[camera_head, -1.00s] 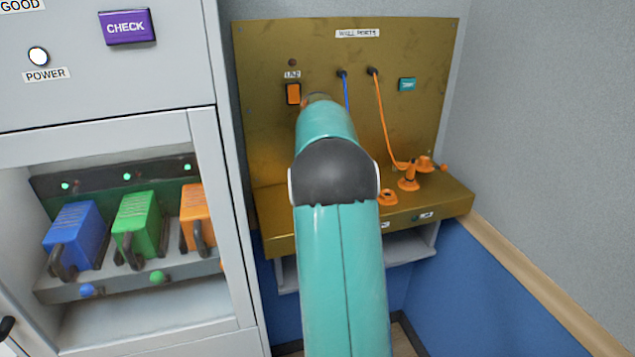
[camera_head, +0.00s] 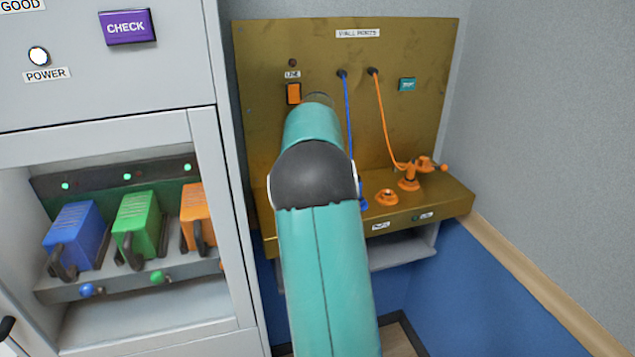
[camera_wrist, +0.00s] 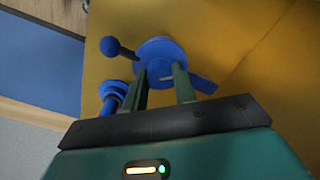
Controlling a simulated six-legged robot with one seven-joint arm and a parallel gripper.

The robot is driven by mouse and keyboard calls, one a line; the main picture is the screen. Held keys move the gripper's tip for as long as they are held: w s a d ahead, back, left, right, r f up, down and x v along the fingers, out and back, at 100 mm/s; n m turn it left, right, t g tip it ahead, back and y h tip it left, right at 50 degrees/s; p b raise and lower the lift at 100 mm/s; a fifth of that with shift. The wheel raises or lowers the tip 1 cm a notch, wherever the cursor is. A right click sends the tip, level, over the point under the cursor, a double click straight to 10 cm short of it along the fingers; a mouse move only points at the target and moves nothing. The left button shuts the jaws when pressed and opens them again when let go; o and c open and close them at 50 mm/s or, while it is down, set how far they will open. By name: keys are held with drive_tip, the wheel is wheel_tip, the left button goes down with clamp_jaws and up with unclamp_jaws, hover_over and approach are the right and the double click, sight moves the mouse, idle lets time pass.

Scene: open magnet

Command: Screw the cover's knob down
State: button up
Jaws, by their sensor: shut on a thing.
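In the wrist view, my gripper (camera_wrist: 162,82) has its two dark green fingers at a blue round piece (camera_wrist: 158,50), shut on its near side. Exactly where they grip is partly hidden by the fingers. A side arm with a blue ball (camera_wrist: 110,46) sticks out to the left of the round piece, and a flat blue tab (camera_wrist: 204,85) shows to the right. I cannot tell which part is the cover's knob. A second blue fitting (camera_wrist: 113,92) stands left of the fingers. In the head view my arm hides the gripper and most of the blue parts.
The brass wall panel (camera_head: 270,140) has a ledge (camera_head: 445,197) bearing an orange fitting (camera_head: 409,180) and an orange ring (camera_head: 387,197). A blue cable (camera_head: 347,110) and an orange cable (camera_head: 384,120) hang from the panel. A cabinet with coloured modules (camera_head: 138,225) stands left.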

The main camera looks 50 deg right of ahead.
drive_tip(key=m, duration=0.4)
drive_tip(key=shift+m, duration=0.3)
drive_tip(key=shift+r+m, duration=0.1)
drive_tip(key=shift+m, duration=1.4)
drive_tip(key=o, duration=1)
wheel_tip(320, 180, up, 14)
drive_tip(key=shift+s, duration=0.15)
